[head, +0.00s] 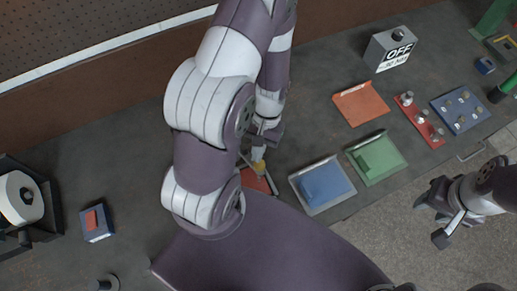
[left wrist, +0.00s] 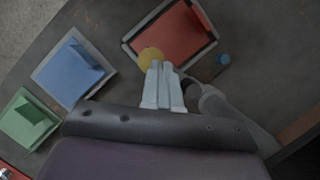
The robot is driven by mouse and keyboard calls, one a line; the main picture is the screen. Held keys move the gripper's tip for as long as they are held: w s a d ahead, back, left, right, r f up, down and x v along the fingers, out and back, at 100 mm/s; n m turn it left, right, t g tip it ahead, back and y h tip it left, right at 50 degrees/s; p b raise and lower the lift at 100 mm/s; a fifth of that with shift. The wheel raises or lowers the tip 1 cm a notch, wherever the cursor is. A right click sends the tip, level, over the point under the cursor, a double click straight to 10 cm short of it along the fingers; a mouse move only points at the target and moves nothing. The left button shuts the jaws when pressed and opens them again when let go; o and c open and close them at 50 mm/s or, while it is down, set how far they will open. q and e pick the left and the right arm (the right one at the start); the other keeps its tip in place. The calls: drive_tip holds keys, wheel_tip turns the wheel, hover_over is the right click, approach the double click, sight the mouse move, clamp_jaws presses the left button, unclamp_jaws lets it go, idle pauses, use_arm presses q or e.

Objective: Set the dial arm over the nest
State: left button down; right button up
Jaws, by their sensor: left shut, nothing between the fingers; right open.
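My left gripper (left wrist: 164,72) is shut with nothing between its fingers. Its tips are close to a yellow disc (left wrist: 151,58), perhaps the dial, at the edge of a grey-framed red panel (left wrist: 174,36); I cannot tell whether they touch. A grey rounded part (left wrist: 212,103) beside the fingers is partly hidden. I cannot clearly make out the dial arm or the nest. In the head view the yellow disc (head: 259,168) and red panel (head: 255,182) show under my left gripper (head: 262,152), mostly covered by my arm. My right gripper (head: 437,216) is open and empty, off the bench's front edge.
A blue tray (head: 343,197), a green tray (head: 391,173) and an orange panel (head: 361,104) lie to the right. Beyond are an OFF box (head: 391,48), a red strip with knobs (head: 420,120) and a blue plate (head: 461,110).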

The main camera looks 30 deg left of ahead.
use_arm(q)
drive_tip(key=shift+s+m, duration=0.3)
use_arm(e)
drive_tip(key=shift+r, duration=0.1)
idle(2.1)
